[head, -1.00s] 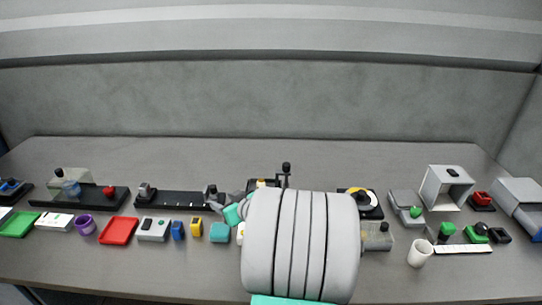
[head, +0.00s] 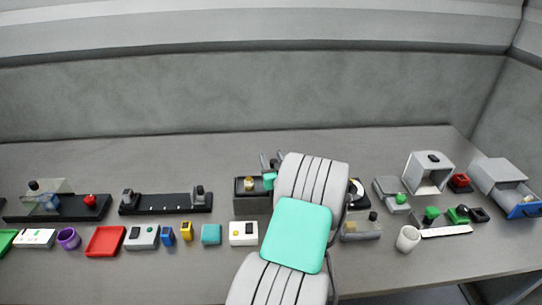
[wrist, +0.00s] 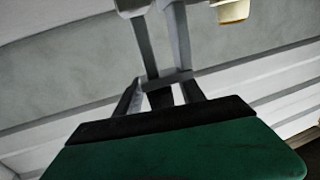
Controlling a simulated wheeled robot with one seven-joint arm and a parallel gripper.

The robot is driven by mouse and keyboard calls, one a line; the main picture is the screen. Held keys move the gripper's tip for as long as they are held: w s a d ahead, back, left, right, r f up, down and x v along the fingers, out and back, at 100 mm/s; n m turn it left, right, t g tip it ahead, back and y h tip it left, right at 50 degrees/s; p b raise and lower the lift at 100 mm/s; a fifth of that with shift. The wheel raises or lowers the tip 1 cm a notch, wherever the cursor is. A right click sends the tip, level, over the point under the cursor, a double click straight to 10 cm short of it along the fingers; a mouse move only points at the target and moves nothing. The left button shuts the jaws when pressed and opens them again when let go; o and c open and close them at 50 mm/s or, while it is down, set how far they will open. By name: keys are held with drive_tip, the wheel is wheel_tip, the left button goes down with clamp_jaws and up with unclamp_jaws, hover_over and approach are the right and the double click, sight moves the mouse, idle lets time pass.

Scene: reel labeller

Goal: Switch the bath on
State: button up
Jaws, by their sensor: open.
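No thing in view can be surely told as the bath. A dark box (head: 253,201) with a brass-coloured knob (head: 249,184) on top stands at mid-table, just left of my arm. A clear-topped grey box (head: 360,230) with a dark knob stands right of my arm. A clear tank (head: 45,201) with blue in it sits on a black base at the far left, with a red knob (head: 90,200) on that base. My gripper (head: 271,164) is beside the dark box's right end, partly hidden by my arm; it is open, with nothing seen held.
A white box (head: 243,233), a teal block (head: 211,234), a red tray (head: 105,241) and small blue and yellow things stand along the front left. A white cup (head: 408,238), green-knobbed devices and an open drawer (head: 522,205) are at right. The table's back strip is clear.

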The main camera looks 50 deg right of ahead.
clamp_jaws()
idle(0.5)
idle(0.9)
